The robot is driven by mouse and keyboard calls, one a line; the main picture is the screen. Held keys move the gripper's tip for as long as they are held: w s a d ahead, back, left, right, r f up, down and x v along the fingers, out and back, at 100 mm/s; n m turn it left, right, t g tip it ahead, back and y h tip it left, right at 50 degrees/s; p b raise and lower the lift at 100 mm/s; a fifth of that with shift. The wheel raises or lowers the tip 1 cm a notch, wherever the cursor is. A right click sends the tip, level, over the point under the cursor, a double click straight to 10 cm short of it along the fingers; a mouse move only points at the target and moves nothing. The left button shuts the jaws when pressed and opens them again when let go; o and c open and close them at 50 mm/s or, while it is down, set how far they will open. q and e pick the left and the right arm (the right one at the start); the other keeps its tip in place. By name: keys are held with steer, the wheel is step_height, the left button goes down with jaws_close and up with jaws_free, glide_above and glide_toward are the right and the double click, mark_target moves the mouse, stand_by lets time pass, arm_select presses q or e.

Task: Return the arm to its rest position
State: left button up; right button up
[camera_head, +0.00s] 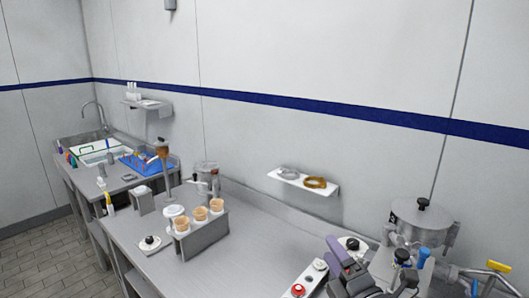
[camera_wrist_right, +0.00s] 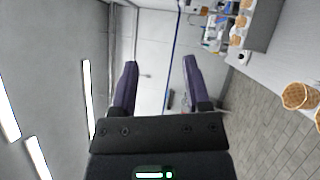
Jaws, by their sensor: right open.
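My right gripper (camera_head: 340,256) is at the lower right of the head view, above the counter, with its purple fingers showing. In the right wrist view the right gripper (camera_wrist_right: 160,68) has its two fingers spread wide with nothing between them. The wrist camera looks past them at walls, ceiling lights and the counter's end. My left gripper is not in view.
The steel counter (camera_head: 130,236) carries a cone stand (camera_head: 206,238) with several cones. A lidded steel pot (camera_head: 423,220) stands at the right. A red-knobbed box (camera_head: 300,283) is near the gripper. A waffle cone (camera_wrist_right: 297,96) shows in the wrist view.

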steer(key=s+d+f+m+g+h, duration=0.4)
steer(key=s+f+m+g+h, duration=0.55)
steer(key=f+m, duration=0.6)
steer(key=s+a+f+m+g+y, duration=0.1)
steer(key=s+f+m+g, duration=0.15)
steer(key=s, duration=0.55)
steer(key=s+f+m+g+y, duration=0.1)
steer(key=s+m+g+y, duration=0.2)
steer(key=s, duration=0.5)
steer(key=s+f+g+h+b, duration=0.25)
steer(key=f+b, duration=0.65)
steer(key=f, duration=1.8)
steer(key=s+d+f+b, duration=0.1)
steer(key=s+f+b, duration=0.2)
steer(key=s+f, duration=0.4)
steer(key=s+d+f+g+b, duration=0.1)
steer(key=s+f+b, duration=0.3)
steer(key=s+f, duration=0.3)
step_height(320, 180, down, 4)
steer(key=shift+s+d+f+y, duration=0.2)
steer(key=shift+s+d+y, duration=0.1)
steer(key=shift+d+y, duration=0.1)
